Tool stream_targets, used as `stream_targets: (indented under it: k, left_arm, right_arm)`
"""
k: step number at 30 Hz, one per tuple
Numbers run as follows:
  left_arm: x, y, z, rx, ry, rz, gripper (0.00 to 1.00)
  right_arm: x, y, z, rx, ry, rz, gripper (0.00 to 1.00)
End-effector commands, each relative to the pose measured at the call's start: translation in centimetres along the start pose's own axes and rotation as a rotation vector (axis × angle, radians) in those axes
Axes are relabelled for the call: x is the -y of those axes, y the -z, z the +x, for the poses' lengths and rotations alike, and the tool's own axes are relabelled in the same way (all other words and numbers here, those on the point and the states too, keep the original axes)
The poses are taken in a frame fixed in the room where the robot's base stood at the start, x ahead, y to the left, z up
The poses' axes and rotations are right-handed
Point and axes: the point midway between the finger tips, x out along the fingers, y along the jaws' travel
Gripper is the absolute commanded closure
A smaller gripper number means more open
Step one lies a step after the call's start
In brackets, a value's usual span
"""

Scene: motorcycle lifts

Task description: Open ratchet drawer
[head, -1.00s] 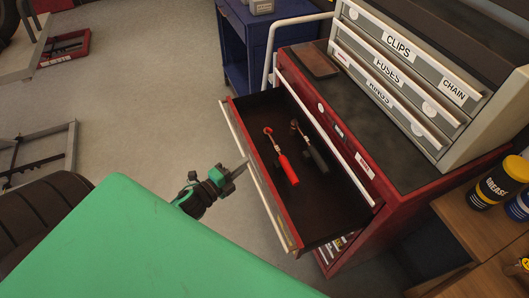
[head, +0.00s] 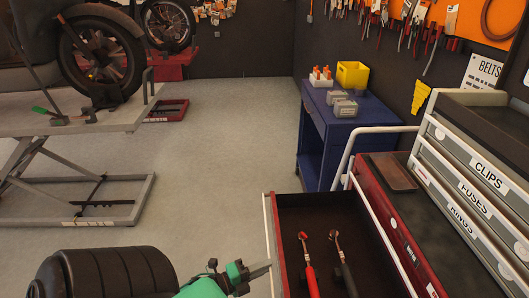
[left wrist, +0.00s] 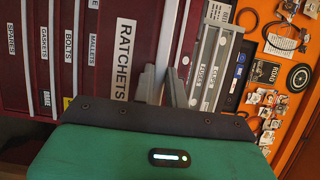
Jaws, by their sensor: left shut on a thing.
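The ratchet drawer (head: 282,268) of the red cabinet stands pulled out in the head view. Inside it lie a red-handled ratchet (head: 311,280) and a black-handled ratchet (head: 345,272). My left gripper (head: 262,270) is at the drawer's front edge, shut on the pale bar handle (head: 270,225). In the left wrist view, the drawer front (left wrist: 125,45) carries the label RATCHETS, and the handle (left wrist: 178,30) runs down between the fingers of my left gripper (left wrist: 165,85). The fingertips' exact contact is partly hidden. My right gripper is not in view.
A grey drawer unit (head: 475,180) stands on the red cabinet's top. A blue cart (head: 345,130) with a yellow bin (head: 352,74) stands behind. A motorcycle lift (head: 75,210) is at the left. The grey floor (head: 220,150) between lift and cart is clear.

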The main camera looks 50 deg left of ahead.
Motion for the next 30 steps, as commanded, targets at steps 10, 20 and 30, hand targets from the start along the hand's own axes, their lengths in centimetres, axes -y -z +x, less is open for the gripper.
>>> stream_targets:
  k: [10, 20, 30]
  left_arm:
    - [0.0, 0.0, 0.0, 0.001, 0.000, 0.000, 0.65]
    - [-0.3, 0.0, -1.6, 0.002, -0.003, -0.002, 0.65]
    - [-0.4, 0.0, -8.2, 0.003, -0.004, -0.001, 0.65]
  right_arm:
    - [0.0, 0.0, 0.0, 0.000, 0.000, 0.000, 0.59]
    - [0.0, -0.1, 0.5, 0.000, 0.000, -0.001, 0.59]
    - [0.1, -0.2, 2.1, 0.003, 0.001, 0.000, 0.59]
